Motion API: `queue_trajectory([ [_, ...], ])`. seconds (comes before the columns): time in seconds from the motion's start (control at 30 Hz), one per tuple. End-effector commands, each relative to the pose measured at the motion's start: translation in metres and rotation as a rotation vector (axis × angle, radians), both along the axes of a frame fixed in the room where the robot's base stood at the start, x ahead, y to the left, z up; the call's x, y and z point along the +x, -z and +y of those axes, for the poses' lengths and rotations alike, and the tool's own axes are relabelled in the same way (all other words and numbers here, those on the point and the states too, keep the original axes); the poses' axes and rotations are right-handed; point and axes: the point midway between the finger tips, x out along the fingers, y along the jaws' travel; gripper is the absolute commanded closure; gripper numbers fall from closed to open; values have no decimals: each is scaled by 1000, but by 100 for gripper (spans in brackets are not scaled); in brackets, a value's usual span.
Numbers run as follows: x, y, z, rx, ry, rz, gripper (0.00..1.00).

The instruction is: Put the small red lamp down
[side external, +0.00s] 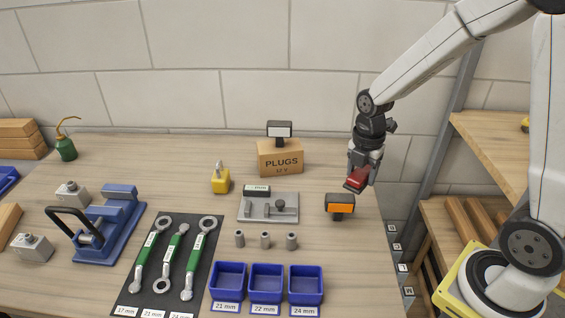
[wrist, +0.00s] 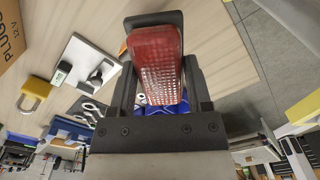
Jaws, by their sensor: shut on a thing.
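The small red lamp (side external: 356,179) is held in my gripper (side external: 360,175), above the right part of the bench. In the wrist view the red ribbed lens of the lamp (wrist: 157,65) fills the space between the two fingers of my gripper (wrist: 155,95). The lamp is tilted in the side view and appears clear of the bench top. The orange lamp (side external: 340,204) stands on the bench just below and left of it. A lamp with a white lens (side external: 279,130) sits on the cardboard PLUGS box (side external: 281,158) at the back.
A grey plate with a knob (side external: 268,208), a yellow padlock (side external: 220,180) and several grey sockets (side external: 265,240) lie left of my gripper. Blue bins (side external: 267,283) stand at the front. The bench (side external: 365,260) is bare near its right edge.

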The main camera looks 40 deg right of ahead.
Motion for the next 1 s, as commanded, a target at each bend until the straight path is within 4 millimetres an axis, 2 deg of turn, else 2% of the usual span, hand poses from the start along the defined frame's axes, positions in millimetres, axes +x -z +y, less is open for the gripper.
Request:
queue_trajectory([
  [0.1, 2, -4, -23, -1, 73, -1, 94],
  [0.3, 3, -7, -45, -1, 141, -1, 94],
  [0.67, 5, -7, -50, -1, 155, 0, 94],
  [1.0, 34, 7, -57, 0, 155, 1, 94],
])
